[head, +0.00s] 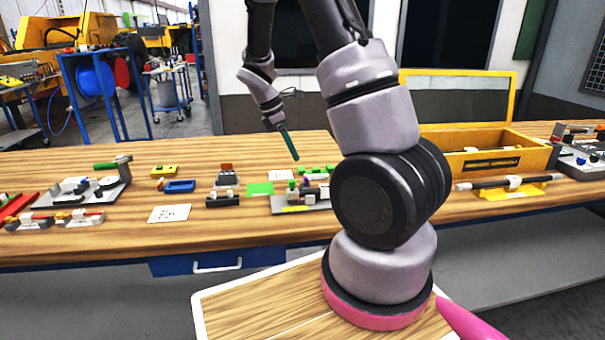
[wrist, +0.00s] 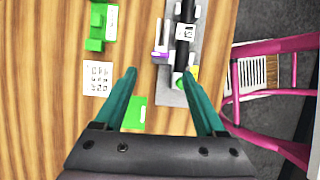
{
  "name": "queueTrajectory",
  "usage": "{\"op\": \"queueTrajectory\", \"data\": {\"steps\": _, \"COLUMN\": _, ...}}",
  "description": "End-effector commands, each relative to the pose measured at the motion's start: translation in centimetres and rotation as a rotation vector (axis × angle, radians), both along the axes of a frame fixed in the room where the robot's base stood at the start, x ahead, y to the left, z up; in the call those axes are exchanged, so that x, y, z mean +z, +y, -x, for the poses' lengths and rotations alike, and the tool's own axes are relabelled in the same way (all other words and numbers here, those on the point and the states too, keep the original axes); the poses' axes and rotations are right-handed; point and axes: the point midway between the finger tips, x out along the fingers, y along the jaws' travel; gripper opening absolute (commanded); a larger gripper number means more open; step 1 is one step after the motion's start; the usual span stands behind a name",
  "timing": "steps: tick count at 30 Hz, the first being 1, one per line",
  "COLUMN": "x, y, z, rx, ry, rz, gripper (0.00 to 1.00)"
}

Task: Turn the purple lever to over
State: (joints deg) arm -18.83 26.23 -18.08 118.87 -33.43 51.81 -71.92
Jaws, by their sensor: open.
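A small purple part (wrist: 161,54), apparently the lever, shows in the wrist view beside a black cylinder (wrist: 182,50) on a grey plate (wrist: 170,97). A white piece adjoins the purple part; its exact setting I cannot tell. The same fixture seems to be the grey plate (head: 291,209) on the bench in the head view, partly hidden by my arm, with no purple clear there. My gripper (wrist: 157,80) is open, its teal fingers apart and empty. The plate shows between and beyond the fingertips. In the head view my gripper (head: 290,145) hangs above the bench, pointing down.
A green block (wrist: 98,26), a printed white card (wrist: 97,78) and a green patch (wrist: 135,112) lie left of the plate. The wooden bench (head: 130,238) carries several other fixtures. A yellow open box (head: 520,160) stands at the right. Bare wood lies along the front edge.

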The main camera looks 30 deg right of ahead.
Motion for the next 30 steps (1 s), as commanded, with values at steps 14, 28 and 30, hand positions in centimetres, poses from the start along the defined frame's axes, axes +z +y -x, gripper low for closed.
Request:
{"op": "queueTrajectory", "data": {"steps": 14, "x": -7.7, "y": -3.1, "z": 1.0, "rx": -0.004, "ry": 0.003, "rz": 0.0, "gripper": 0.72}}
{"op": "queueTrajectory", "data": {"steps": 28, "x": -8.8, "y": -3.6, "z": 1.0, "rx": -0.005, "ry": -0.001, "rz": -0.002, "gripper": 0.69}}
{"op": "queueTrajectory", "data": {"steps": 30, "x": -8.8, "y": -3.6, "z": 1.0, "rx": -0.005, "ry": -0.001, "rz": -0.002, "gripper": 0.42}}
